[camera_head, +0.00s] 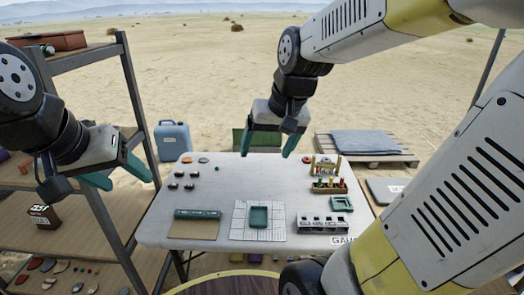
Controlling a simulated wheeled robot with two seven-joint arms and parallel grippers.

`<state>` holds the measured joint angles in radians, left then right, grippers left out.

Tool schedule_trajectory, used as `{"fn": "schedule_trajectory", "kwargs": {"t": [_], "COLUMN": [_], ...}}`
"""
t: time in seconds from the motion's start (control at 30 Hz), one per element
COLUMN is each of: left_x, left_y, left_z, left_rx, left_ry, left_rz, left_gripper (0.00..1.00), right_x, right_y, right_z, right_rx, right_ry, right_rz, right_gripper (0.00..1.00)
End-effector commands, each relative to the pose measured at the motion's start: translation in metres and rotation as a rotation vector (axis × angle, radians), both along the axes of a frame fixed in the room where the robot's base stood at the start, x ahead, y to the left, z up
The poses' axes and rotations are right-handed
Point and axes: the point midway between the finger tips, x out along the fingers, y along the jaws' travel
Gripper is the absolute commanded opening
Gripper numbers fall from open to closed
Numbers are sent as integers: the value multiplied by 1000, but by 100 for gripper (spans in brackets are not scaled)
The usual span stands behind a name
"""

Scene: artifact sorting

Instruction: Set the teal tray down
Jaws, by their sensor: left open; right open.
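A small teal tray (259,217) lies flat on a white gridded mat (240,229) at the front middle of the white table. A second, smaller teal tray-like piece (341,203) lies on the table's right side. My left gripper (122,175) is open and empty at the left, in front of the shelf and apart from the tray. My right gripper (268,153) is open and empty, over the table's far edge in the picture, with its fingers pointing down. Nothing touches the tray on the mat.
The white table (222,190) has bare room in its middle. A teal-and-tan case (195,222) lies front left, small dark pieces back left. A rack of coloured bottles (328,185) and a sectioned box (323,224) stand right. A shelf (105,215) stands left.

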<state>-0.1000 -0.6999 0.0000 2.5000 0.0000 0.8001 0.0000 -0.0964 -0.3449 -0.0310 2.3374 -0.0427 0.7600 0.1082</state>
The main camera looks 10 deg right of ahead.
Motion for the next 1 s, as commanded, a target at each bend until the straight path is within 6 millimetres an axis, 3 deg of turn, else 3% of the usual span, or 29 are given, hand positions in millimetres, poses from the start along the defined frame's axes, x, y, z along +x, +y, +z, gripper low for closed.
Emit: {"fn": "schedule_trajectory", "kwargs": {"t": [0.1,0.3,1.0], "left_x": [0,0,0], "left_y": [0,0,0], "left_z": [0,0,0], "left_rx": [0,0,0], "left_ry": [0,0,0], "left_rz": [0,0,0], "left_gripper": [62,62,62], "right_x": [-39,-75,-81], "right_y": [2,6,6], "right_z": [18,26,26], "right_rx": [1,-5,-6], "right_ry": [-84,-155,-169], "right_rz": [39,81,90], "right_gripper": [83,83,83]}}
